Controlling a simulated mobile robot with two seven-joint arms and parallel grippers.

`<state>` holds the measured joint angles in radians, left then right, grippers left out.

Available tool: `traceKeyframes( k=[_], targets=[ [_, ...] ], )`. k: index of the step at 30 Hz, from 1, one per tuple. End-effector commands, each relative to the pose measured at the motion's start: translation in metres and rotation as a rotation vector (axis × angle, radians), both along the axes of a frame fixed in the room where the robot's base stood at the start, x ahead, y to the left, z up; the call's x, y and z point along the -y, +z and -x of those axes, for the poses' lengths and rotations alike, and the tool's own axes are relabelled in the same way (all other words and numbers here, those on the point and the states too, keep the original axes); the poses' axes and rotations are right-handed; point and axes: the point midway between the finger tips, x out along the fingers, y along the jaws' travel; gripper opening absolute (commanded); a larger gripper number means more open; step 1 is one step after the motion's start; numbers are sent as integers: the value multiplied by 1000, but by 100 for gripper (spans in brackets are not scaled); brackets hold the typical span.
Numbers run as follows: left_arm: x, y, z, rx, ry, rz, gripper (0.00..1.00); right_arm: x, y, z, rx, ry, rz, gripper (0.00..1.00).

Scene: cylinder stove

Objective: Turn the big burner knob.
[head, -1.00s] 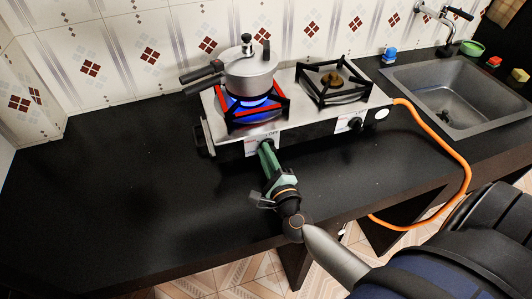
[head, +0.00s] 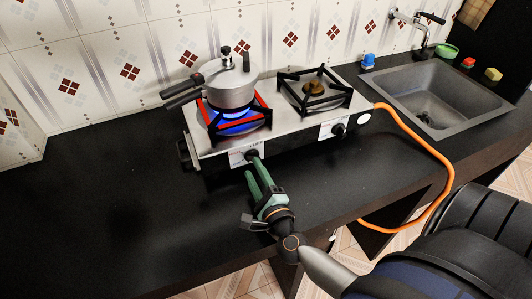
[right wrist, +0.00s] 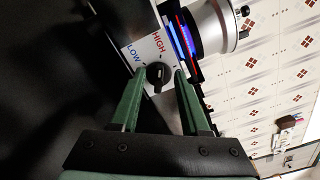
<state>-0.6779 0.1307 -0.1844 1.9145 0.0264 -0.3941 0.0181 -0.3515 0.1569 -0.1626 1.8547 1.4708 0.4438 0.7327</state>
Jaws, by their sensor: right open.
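The stove (head: 215,140) has two burners and a knob in front of each. The left burner is lit blue under a pressure cooker (head: 232,88). Its black knob (head: 252,155) sits on the front panel; in the right wrist view this knob (right wrist: 158,77) is beside a label reading HIGH and LOW. My right gripper (head: 253,168) is open at this knob. In the right wrist view its green fingertips (right wrist: 161,72) lie on either side of the knob, with gaps showing; contact is not visible. The right knob (head: 339,130) is free. My left gripper is out of view.
An orange gas hose (head: 441,160) curves from the stove's right end down past the counter's front edge. A sink (head: 440,95) lies at the right. The cooker's handles stick out left. The black counter (head: 100,210) is clear left of the stove.

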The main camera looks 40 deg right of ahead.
Motion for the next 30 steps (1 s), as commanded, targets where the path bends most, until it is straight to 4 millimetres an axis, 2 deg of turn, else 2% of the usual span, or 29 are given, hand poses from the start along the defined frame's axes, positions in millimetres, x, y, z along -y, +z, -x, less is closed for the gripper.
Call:
traceKeyframes(
  k=[3,9,15,21,30],
  targets=[
    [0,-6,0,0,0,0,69,-6,-3,26,-4,1,-1,46],
    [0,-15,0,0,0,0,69,-15,-4,63,-5,2,-1,46],
    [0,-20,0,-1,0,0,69,-21,-2,87,-3,1,-1,46],
    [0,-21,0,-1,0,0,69,-23,0,95,-1,0,0,46],
    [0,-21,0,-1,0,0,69,-23,0,95,0,0,0,46]
  ],
)
